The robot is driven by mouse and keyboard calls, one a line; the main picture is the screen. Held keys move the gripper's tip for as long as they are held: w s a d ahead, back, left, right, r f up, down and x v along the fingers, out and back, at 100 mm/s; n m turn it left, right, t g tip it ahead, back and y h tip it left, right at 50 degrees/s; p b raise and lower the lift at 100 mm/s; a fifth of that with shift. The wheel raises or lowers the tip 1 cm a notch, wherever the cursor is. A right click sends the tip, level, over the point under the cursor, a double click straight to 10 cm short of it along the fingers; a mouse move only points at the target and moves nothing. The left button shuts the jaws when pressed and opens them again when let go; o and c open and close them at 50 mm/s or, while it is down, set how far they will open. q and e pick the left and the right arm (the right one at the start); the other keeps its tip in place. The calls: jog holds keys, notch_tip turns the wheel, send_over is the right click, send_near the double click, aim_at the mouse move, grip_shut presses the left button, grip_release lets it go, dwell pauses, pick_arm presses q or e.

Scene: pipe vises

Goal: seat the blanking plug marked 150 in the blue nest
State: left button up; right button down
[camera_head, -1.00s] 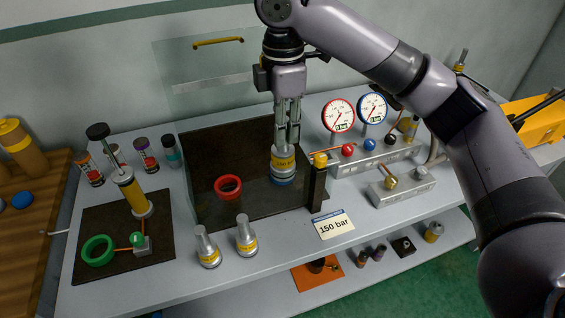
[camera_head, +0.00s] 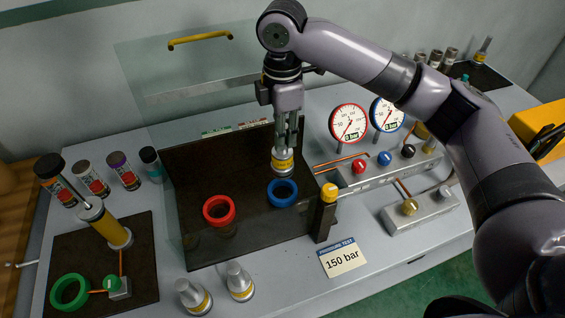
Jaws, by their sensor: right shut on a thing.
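My right gripper (camera_head: 284,142) points straight down and is shut on a silver plug with a yellow band (camera_head: 283,162). The plug is upright, and its lower end shows just above the blue nest (camera_head: 282,193) in the picture. The blue ring's opening is in plain view, with the plug apart from it. The band's marking is too small to read. Two similar plugs, one at the left (camera_head: 194,297) and one at the right (camera_head: 239,281), stand at the bench's front. A card reads 150 bar (camera_head: 342,257). My left gripper is not in view.
A red ring nest (camera_head: 219,210) sits left of the blue one on the dark mat. A clear shield with a yellow handle (camera_head: 200,40) is behind. A yellow-topped post (camera_head: 326,212) stands close right. Gauges (camera_head: 348,124) and valve blocks (camera_head: 418,208) are further right.

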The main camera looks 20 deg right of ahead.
aim_at(283, 164)
notch_tip(283, 164, down, 6)
jog(key=shift+r+p, duration=0.2)
jog(key=shift+p, duration=0.1)
notch_tip(283, 164, down, 3)
jog(key=shift+f, duration=0.15)
jog(key=shift+w+f, duration=0.1)
jog(key=shift+f, duration=0.45)
pick_arm(q)
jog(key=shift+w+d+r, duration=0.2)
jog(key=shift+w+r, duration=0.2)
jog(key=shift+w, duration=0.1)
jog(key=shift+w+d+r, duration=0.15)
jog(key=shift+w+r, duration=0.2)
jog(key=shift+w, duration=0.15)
jog(key=shift+p, duration=0.3)
pick_arm(e)
jog(key=c, duration=1.9)
grip_release()
jog(key=shift+f, duration=0.15)
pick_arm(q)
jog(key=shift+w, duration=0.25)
pick_arm(e)
jog(key=o, duration=0.5)
jog(key=shift+c, duration=0.2)
